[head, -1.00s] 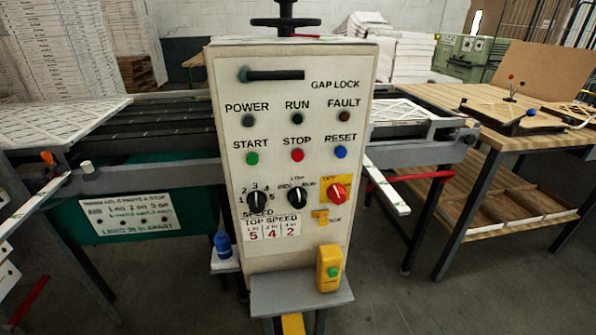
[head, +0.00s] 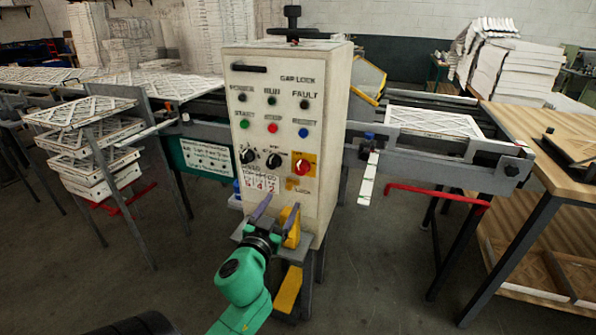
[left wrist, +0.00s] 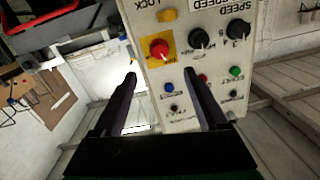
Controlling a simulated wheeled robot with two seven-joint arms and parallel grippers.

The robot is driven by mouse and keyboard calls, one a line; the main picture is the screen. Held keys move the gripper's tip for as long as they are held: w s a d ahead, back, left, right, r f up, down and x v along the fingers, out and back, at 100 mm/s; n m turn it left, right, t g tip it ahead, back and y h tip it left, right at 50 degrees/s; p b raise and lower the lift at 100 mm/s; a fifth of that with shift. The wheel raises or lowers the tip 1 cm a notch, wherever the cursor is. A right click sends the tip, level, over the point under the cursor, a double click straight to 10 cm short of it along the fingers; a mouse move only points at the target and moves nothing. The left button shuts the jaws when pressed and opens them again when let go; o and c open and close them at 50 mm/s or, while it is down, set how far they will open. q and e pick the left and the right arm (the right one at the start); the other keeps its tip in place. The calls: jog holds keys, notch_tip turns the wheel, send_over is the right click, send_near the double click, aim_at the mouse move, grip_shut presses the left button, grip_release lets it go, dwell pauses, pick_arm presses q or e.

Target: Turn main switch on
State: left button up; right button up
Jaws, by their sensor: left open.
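The main switch (head: 302,167) is a red rotary knob on a yellow plate, at the lower right of the white control panel (head: 262,144). The same red knob shows upside down in the left wrist view (left wrist: 159,49), beyond and between my fingers. My left gripper (head: 276,207) is open and empty, in front of the panel's lower part and below the switch. Its two dark fingers also show in the left wrist view (left wrist: 160,90), apart from the knob. I cannot read the knob's setting. My right gripper is not in view.
A yellow box (head: 291,228) stands on the small shelf beneath the panel, beside my left gripper. Two black knobs (head: 273,161) sit left of the switch. A red bar (head: 436,193) juts out at right. A wooden table (head: 545,140) stands further right.

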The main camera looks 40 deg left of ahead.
pick_arm(q)
jog(key=p, duration=0.2)
send_near(300, 171)
jog(key=x, duration=0.9)
jog(key=shift+s+d, duration=0.1)
jog(key=shift+c, duration=0.3)
grip_shut()
